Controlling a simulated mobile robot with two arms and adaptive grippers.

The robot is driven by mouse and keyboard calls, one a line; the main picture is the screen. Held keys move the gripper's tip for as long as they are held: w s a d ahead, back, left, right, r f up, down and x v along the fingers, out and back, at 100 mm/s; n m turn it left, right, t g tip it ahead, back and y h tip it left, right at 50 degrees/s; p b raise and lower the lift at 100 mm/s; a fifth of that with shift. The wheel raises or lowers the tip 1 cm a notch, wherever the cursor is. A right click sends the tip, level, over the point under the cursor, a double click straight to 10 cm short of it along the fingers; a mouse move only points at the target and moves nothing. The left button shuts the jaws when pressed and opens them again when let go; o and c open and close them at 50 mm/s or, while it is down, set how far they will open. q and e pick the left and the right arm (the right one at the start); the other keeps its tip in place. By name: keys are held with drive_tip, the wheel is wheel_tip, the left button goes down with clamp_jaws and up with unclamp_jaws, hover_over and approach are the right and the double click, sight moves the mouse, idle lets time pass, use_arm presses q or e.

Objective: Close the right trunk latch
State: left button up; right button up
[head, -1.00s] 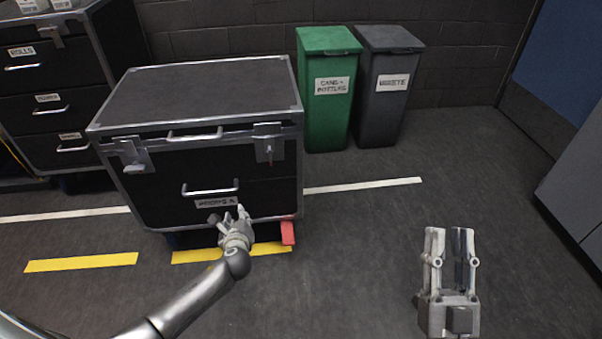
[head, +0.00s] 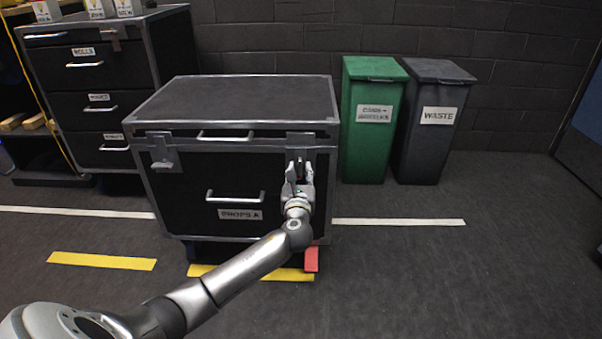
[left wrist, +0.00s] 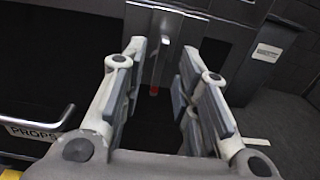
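The black trunk (head: 235,105) with metal edges stands ahead, its lid down. The right latch (head: 300,140) is on its front at the upper right, partly hidden by my left gripper (head: 299,172). The fingers are spread apart with nothing held. The left latch (head: 162,155) is at the trunk's upper left. My right gripper is out of the head view.
A green bin (head: 373,120) and grey waste bin (head: 432,120) stand right. Open floor lies at the front right.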

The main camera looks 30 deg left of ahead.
sight(300, 169)
use_arm(q)
drive_tip(key=shift+b+x, duration=0.55)
drive_tip(key=shift+x, duration=1.35)
drive_tip(key=shift+c, duration=0.2)
clamp_jaws()
